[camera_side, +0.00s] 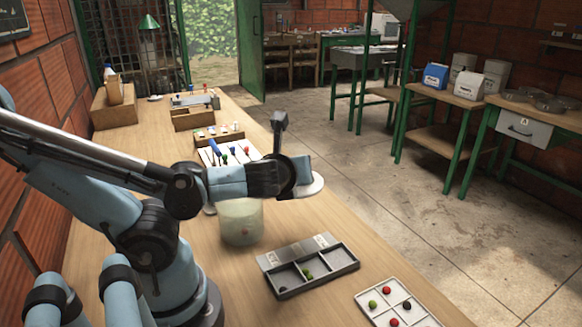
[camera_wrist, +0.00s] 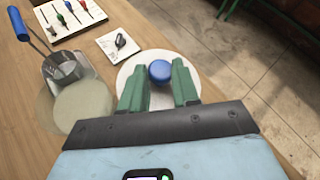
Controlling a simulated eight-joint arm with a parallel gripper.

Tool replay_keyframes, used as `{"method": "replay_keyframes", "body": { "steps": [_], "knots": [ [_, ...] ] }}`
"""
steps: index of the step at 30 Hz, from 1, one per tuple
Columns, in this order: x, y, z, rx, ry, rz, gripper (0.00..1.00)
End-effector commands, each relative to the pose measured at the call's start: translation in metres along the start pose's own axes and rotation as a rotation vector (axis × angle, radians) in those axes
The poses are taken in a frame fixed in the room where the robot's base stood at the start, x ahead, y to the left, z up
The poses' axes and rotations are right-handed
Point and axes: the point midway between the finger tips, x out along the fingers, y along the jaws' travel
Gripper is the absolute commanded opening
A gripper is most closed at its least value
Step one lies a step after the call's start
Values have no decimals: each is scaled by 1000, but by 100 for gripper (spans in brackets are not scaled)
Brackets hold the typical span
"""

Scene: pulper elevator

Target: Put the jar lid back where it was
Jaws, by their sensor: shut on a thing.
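The jar lid is a white disc with a round blue knob; it shows in the wrist view (camera_wrist: 159,101) and its rim shows in the side view (camera_side: 311,188). My gripper (camera_wrist: 158,68) has its green fingers on both sides of the knob and is shut on it. In the side view my gripper (camera_side: 298,180) holds the lid raised, to the right of and higher than the jar. The pale translucent jar (camera_side: 241,224) stands on the bench with its top partly hidden by my arm. In the wrist view the jar (camera_wrist: 84,107) is left of the lid, its mouth uncovered.
A dark compartment tray (camera_side: 325,274) holds green beans, and a white tray (camera_side: 372,308) holds coloured balls. A metal scoop (camera_wrist: 66,71) with a blue handle is beside the jar. A white board (camera_wrist: 64,17) of coloured-handled tools lies behind. The bench's right edge drops to the floor.

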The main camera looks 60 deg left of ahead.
Motion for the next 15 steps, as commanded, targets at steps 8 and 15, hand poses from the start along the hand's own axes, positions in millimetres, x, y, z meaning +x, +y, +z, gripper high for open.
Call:
{"method": "replay_keyframes", "body": {
  "steps": [8, 15],
  "knots": [
    [-12, 62, 41, -227, -125, 445, 0],
    [-33, 90, 68, -351, -190, 692, 0]
  ]
}}
